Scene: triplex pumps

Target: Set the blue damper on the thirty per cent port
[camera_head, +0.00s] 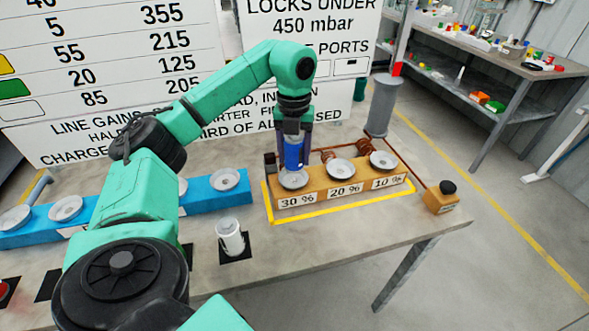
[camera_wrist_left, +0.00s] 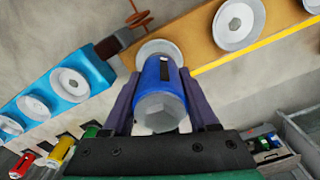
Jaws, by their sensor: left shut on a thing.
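My left gripper (camera_head: 293,136) is shut on the blue damper (camera_head: 293,154), with one finger on each side of it. The damper is upright, its lower end at the dish of the thirty per cent port (camera_head: 293,181), the left one on the orange block (camera_head: 341,191). I cannot tell whether it touches the dish. In the left wrist view the blue damper (camera_wrist_left: 160,88) sits between the fingers and partly covers a pale dish (camera_wrist_left: 158,47) behind it. My right gripper is not in view.
The twenty (camera_head: 340,168) and ten per cent (camera_head: 383,160) dishes are empty. A blue block (camera_head: 217,200) with dishes lies left. A white damper (camera_head: 230,237) stands in front. Red (camera_wrist_left: 22,164), yellow (camera_wrist_left: 61,151) and green dampers show in the wrist view. A black-knobbed box (camera_head: 441,200) sits right.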

